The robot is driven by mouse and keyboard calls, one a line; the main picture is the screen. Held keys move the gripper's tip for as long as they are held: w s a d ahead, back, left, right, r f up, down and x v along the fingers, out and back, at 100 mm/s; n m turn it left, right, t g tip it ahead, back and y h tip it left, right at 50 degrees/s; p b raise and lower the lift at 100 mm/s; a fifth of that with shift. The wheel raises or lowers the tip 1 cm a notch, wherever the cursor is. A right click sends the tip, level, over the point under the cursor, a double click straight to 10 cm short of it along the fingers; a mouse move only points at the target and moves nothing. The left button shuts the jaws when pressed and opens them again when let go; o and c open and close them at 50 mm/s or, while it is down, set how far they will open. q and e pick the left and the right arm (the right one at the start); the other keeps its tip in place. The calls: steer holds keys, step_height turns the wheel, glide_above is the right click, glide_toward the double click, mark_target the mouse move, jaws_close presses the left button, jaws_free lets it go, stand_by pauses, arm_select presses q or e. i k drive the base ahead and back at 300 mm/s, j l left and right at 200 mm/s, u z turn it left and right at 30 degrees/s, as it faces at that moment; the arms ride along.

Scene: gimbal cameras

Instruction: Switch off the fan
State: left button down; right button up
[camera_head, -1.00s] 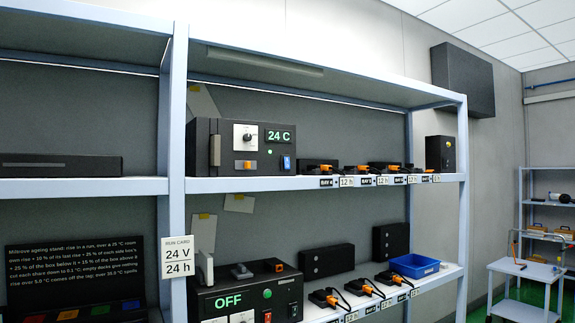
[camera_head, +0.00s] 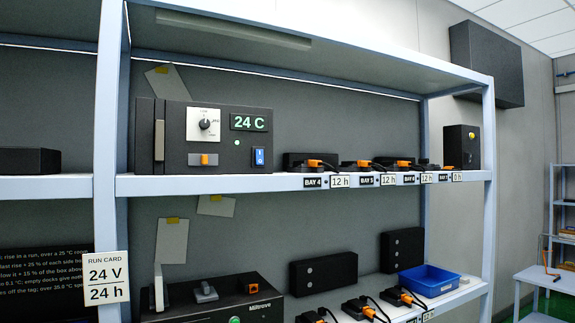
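No thing in the head view can be clearly told as a fan. A black box unit (camera_head: 283,121) stands on the upper shelf. Its front has a green "24 C" display (camera_head: 249,122), a black knob on a white plate (camera_head: 204,124), a small green light (camera_head: 237,142), an orange switch (camera_head: 204,160) and a blue rocker switch (camera_head: 259,157). The rocker's position is too small to tell. A second black unit (camera_head: 213,304) on the lower shelf is cut off by the bottom edge. Neither gripper is in view.
Several black devices with orange plugs line the upper shelf (camera_head: 377,179), beside bay tags. A blue bin (camera_head: 430,281) and more plugs sit on the lower shelf. A run card (camera_head: 105,279) hangs on the left post (camera_head: 110,150). A trolley (camera_head: 545,278) stands far right.

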mark_target(260, 153)
steer(key=i+l, duration=0.55)
steer(key=i, duration=0.15)
steer(key=i+l, duration=0.5)
steer(key=i, duration=0.15)
